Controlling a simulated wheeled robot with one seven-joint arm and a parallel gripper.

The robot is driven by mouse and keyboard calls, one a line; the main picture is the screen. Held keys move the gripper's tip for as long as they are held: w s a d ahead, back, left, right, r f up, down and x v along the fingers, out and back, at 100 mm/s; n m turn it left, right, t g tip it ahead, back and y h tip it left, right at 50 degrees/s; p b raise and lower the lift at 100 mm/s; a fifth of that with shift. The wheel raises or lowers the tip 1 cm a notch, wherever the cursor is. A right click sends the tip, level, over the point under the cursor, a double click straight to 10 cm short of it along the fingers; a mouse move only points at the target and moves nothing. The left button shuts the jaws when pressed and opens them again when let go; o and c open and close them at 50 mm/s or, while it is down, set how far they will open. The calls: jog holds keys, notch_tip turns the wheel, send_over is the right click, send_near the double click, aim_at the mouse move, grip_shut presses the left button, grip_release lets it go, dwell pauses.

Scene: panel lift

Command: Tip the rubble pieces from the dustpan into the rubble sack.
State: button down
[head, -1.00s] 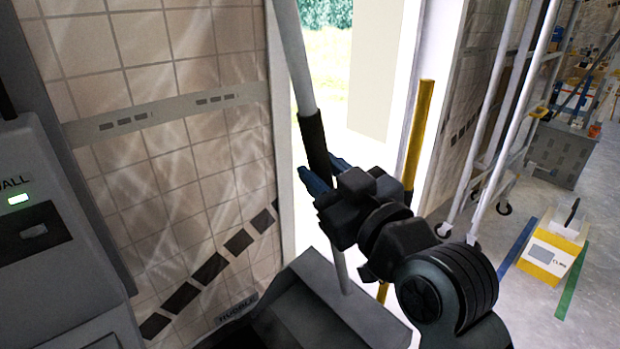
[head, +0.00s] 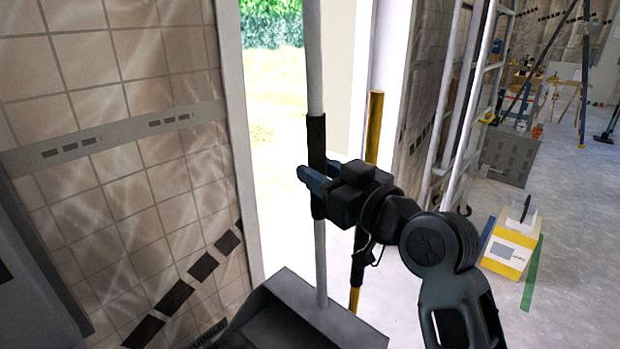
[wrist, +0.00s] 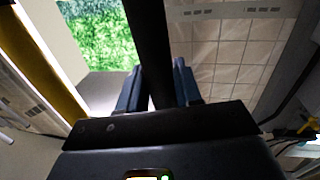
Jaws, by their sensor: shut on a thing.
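My gripper (head: 314,183) is shut on the black grip of the dustpan's long upright handle (head: 317,135). In the wrist view, my gripper (wrist: 158,88) has its blue fingers on either side of the black grip (wrist: 150,40). The dustpan (head: 300,318) is grey and hangs at the bottom of the handle, cut off by the lower picture edge. I cannot see any rubble pieces in its visible part. A dark edge with partly cut-off lettering (head: 212,333) shows at the bottom left, beside the pan; it may be the rubble sack's rim.
A tiled wall (head: 130,120) stands at left, beside a bright doorway. A yellow and black pole (head: 372,150) stands just behind my gripper. A ladder (head: 470,110) and a yellow box (head: 510,245) are at right, with open floor around the box.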

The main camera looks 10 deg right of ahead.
jog(key=shift+w+d+m, duration=0.6)
jog(key=shift+w+d, duration=0.8)
jog(key=shift+d, duration=0.7)
jog(key=a+r+v, duration=0.1)
jog(key=v, duration=0.9)
jog(key=s+a+r+p+v, duration=0.1)
jog(key=v, duration=0.9)
jog(key=shift+r, duration=0.35)
jog(key=shift+w+a, duration=0.1)
jog(key=shift+a, duration=0.05)
